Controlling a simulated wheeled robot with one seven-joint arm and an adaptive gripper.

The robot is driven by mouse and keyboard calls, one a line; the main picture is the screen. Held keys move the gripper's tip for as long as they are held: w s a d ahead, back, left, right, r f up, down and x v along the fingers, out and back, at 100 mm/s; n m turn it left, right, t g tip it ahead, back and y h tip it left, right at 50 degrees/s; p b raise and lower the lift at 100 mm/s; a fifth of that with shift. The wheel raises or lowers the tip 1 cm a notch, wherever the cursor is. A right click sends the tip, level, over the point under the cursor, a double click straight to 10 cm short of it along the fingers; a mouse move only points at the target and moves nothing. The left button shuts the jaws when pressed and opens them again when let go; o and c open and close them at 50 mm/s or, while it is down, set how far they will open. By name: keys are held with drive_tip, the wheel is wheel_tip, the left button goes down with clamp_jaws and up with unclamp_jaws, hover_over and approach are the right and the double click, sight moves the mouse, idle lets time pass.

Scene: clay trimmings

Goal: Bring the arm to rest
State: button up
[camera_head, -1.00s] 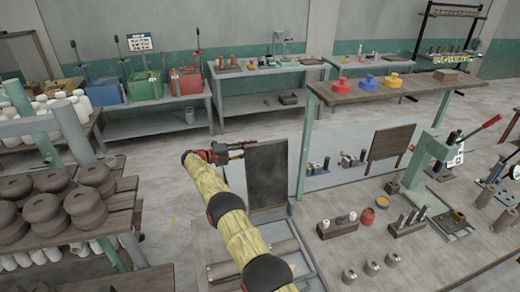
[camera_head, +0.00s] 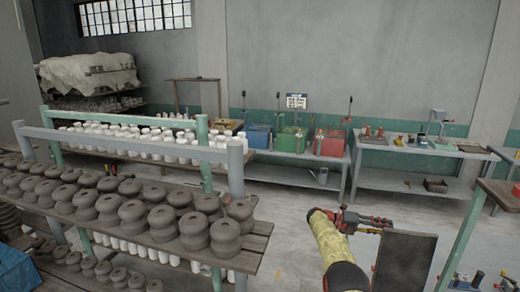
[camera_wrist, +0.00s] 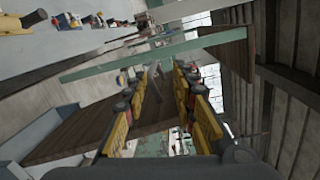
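My gripper (camera_head: 382,225) is at the end of my yellow-sleeved arm, in the lower right of the head view. It is held up in the air and points to the right, just above and beside a dark upright board (camera_head: 405,262). In the wrist view my gripper (camera_wrist: 160,82) shows two yellow-padded fingers standing apart, with nothing held between them. Whether it touches the board cannot be told.
A rack (camera_head: 150,239) with rows of brown clay pieces and white bottles stands at left. A bench (camera_head: 345,165) with blue, green and red bins is behind, another bench (camera_head: 385,154) with tools to its right. Floor between rack and arm looks clear.

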drive_tip(key=s+a+r+m+t+y+b, duration=0.3)
drive_tip(key=s+a+r+m+y+b, duration=0.15)
drive_tip(key=s+r+m, duration=0.3)
drive_tip(key=s+a+r+m+t+y+b, duration=0.2)
drive_tip(key=s+a+m+y+b, duration=0.5)
drive_tip(key=s, duration=0.8)
drive_tip(key=s+a+f+m+t+y+b, duration=0.1)
drive_tip(key=s+a+f+m, duration=0.4)
drive_tip(key=s, duration=0.5)
drive_tip(key=s+a+f+m+t+y+b, duration=0.2)
drive_tip(key=s+a+m, duration=0.4)
drive_tip(key=s, duration=0.4)
drive_tip(key=s+a+f+m+t+y+b, duration=0.1)
drive_tip(key=s+a+f+m+y+b, duration=0.1)
drive_tip(key=s+a+f+m, duration=0.3)
drive_tip(key=s+a+f+b, duration=0.1)
drive_tip(key=s+a+f, duration=0.1)
drive_tip(key=s+a, duration=0.1)
drive_tip(key=shift+s+f, duration=0.3)
drive_tip(key=shift+s, duration=0.6)
drive_tip(key=shift+d+m, duration=0.1)
drive_tip(key=shift+m, duration=0.15)
